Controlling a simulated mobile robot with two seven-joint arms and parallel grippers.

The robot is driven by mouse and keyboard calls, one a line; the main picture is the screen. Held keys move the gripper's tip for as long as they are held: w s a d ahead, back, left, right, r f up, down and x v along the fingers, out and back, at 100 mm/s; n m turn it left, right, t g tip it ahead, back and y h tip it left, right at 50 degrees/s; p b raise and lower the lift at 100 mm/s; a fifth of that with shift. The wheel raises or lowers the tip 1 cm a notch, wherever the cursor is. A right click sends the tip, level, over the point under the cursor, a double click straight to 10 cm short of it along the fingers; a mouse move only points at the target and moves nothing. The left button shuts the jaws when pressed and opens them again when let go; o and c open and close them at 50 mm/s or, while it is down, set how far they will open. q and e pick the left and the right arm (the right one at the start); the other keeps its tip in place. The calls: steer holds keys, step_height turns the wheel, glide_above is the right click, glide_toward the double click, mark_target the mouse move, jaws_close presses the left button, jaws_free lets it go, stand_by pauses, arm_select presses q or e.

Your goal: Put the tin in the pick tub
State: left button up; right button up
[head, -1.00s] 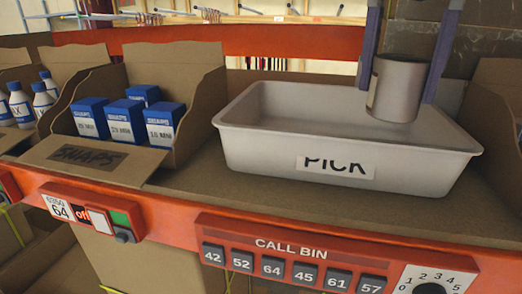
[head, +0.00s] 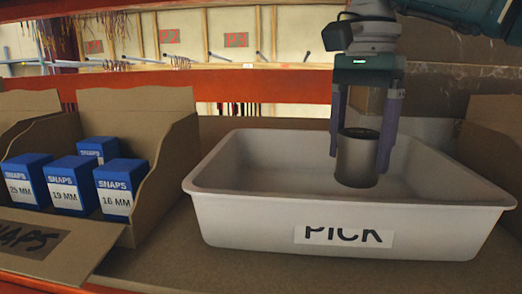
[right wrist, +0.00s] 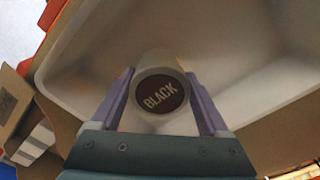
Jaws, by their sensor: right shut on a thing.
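The tin (head: 357,160) is a grey cylinder with a dark top. The right wrist view shows its round lid (right wrist: 161,92) reading BLACK. My right gripper (head: 362,165) comes down from above and is shut on the tin, one finger on each side. The tin is upright, inside the outline of the pick tub (head: 250,222), a pale grey tub with a PICK label on its front. The tin's lower part shows in front of the tub's inside; whether it touches the floor I cannot tell. My left gripper is not in view.
A cardboard bin (head: 160,180) with several blue SNAPS boxes (head: 70,185) stands left of the tub. Another cardboard box (head: 492,150) stands at the right. An orange rack beam (head: 240,87) runs behind. The rest of the tub looks empty.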

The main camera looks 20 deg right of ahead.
mark_target(356, 167)
step_height(356, 167, down, 2)
steer(key=shift+f+p, duration=0.1)
steer(key=shift+p, duration=0.2)
steer(key=shift+f+b, duration=0.55)
steer(key=shift+f, duration=0.15)
steer(key=o, duration=1.5)
